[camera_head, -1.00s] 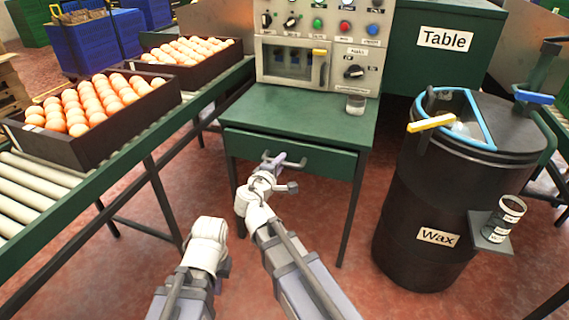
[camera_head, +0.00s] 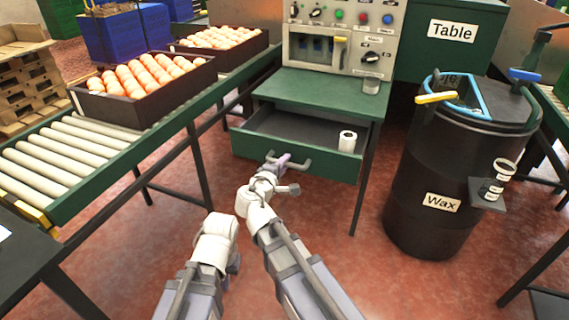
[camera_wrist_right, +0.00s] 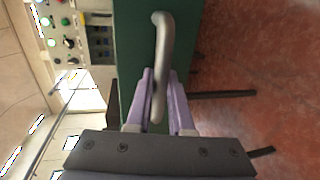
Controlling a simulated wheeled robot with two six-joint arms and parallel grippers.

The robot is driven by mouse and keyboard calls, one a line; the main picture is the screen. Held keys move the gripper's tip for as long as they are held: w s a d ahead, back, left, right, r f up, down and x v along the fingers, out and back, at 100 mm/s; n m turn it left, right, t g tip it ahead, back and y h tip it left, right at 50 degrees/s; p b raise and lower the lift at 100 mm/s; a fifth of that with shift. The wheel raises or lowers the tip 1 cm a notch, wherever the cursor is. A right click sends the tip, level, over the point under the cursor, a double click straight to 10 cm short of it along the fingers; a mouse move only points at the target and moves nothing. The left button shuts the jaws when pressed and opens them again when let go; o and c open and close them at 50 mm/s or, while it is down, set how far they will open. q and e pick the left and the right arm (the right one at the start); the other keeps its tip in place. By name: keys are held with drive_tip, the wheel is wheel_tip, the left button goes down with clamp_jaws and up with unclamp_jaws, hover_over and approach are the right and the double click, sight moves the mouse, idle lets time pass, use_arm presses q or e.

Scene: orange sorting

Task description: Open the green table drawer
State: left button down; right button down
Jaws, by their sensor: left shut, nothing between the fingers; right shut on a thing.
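The green table (camera_head: 315,88) has its drawer (camera_head: 325,163) pulled out toward me. Inside the drawer, near its right end, stands a small white cylinder (camera_head: 348,141) with a dark top. My right gripper (camera_head: 277,163) is at the drawer's grey handle (camera_head: 297,167). In the right wrist view, the purple fingers of the right gripper (camera_wrist_right: 163,100) are shut on the handle (camera_wrist_right: 163,50), with the green drawer front behind it. My left gripper (camera_head: 232,265) is low at the left of my right arm, away from the drawer; its fingers are mostly hidden.
A roller conveyor (camera_head: 85,142) with crates of orange round items (camera_head: 150,104) runs along the left. A black wax barrel (camera_head: 440,170) stands to the right. A control panel (camera_head: 345,35) rises behind the table, with a small jar (camera_head: 371,85) on the tabletop.

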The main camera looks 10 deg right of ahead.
drive_tip(key=c, duration=0.8)
unclamp_jaws()
drive_tip(key=shift+s, duration=0.1)
